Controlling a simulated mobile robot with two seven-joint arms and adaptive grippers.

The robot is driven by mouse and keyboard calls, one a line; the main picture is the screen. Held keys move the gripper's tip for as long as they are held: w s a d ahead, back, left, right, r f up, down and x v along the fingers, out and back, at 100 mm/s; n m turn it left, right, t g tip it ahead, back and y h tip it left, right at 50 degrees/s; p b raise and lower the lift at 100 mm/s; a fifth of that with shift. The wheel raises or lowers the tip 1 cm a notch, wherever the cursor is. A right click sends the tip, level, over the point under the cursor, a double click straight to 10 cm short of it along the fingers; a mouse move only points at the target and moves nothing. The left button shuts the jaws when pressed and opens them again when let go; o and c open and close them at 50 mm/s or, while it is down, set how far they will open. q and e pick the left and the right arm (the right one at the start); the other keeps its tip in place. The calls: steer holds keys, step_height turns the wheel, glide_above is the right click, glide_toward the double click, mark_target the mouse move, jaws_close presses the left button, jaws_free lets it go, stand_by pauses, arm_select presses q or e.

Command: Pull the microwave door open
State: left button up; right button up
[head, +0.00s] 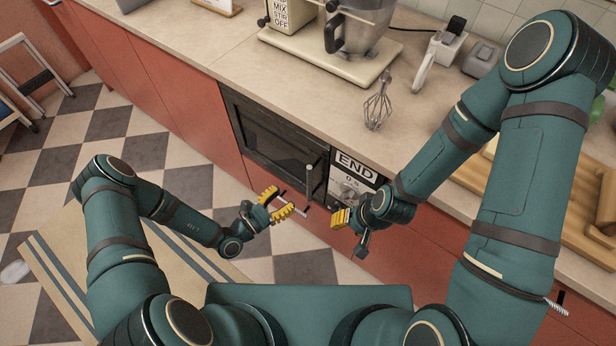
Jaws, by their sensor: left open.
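The microwave (272,135) is built in below the counter, with a dark windowed door that looks shut. Its upright grey handle (310,178) is at the door's right side, beside the control panel (353,178) with an "END" display. My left gripper (281,203) has yellow finger pads spread apart. It is open and empty, to the lower left of the handle in the picture; contact with the handle does not show. My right gripper (347,224) is below the control panel in the picture. Its fingers are seen edge-on, so their opening is unclear.
A metal bar handle (297,203) shows near my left fingers. Red cabinets (130,75) flank the microwave.

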mark_target(309, 179)
arm_select(q)
steer(key=b+x, duration=0.1)
steer(key=x, duration=0.9)
steer(key=shift+w+d, duration=0.2)
steer(key=shift+d, duration=0.1)
steer(key=shift+o, duration=0.2)
jaws_close()
